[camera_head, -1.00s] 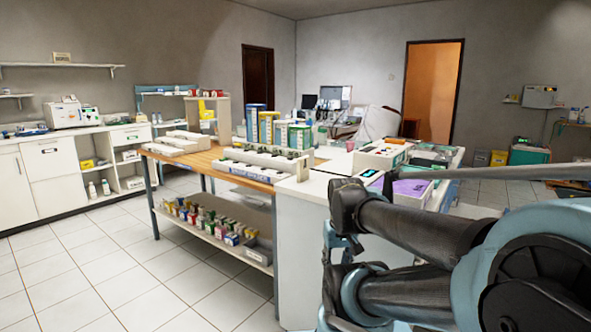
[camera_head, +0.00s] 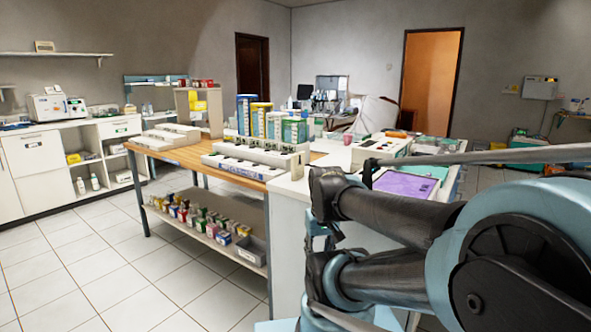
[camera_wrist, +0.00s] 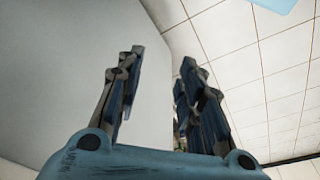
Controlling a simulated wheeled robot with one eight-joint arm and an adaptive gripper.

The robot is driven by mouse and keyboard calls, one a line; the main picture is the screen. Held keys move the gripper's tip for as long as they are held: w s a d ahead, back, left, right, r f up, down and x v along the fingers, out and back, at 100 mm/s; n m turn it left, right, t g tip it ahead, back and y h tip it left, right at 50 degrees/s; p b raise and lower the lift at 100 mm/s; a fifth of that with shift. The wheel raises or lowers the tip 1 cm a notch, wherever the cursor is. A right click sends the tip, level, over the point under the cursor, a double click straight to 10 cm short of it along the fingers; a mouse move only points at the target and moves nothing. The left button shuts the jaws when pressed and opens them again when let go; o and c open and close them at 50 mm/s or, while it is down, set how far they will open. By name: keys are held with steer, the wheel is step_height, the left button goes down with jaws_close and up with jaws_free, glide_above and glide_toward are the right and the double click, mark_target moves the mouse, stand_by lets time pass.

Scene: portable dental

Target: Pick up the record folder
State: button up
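I cannot tell for sure which thing is the record folder. In the head view, a flat purple item (camera_head: 405,187) lies on the white-sided counter at the right, partly hidden by my arm. Several tall blue, yellow and green upright items (camera_head: 262,122) stand at the back of the wooden-topped table. My gripper (camera_wrist: 162,58) shows in the wrist view with its fingers spread apart and nothing between them. A plain pale surface is on its left side and floor tiles are on its right. In the head view my gripper's fingers do not show.
The wooden-topped table (camera_head: 205,157) carries white racks, with small coloured boxes on its lower shelf. The white counter side (camera_head: 288,240) stands close to my arm. A white device (camera_head: 382,149) sits on the counter. Tiled floor (camera_head: 110,255) is clear at the left.

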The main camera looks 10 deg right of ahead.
steer(key=o, duration=0.9)
steer(key=shift+s+a+r, duration=0.1)
steer(key=shift+s+r, duration=0.2)
steer(key=shift+r, duration=0.5)
steer(key=shift+o, duration=0.7)
steer(key=shift+w+r+m, duration=0.6)
steer(key=shift+r+m, duration=0.1)
steer(key=shift+r, duration=0.15)
steer(key=w+r+m+g, duration=0.1)
steer(key=w+r+m, duration=1.2)
steer(key=w+r, duration=0.3)
steer(key=w+r+m+g, duration=0.1)
steer(key=w+r+m, duration=1.2)
steer(key=w, duration=0.6)
glide_above(298, 165)
steer(key=w, duration=0.2)
step_height(298, 165, down, 11)
steer(key=shift+r, duration=0.1)
steer(key=shift+s+f, duration=0.2)
steer(key=shift+f, duration=2.7)
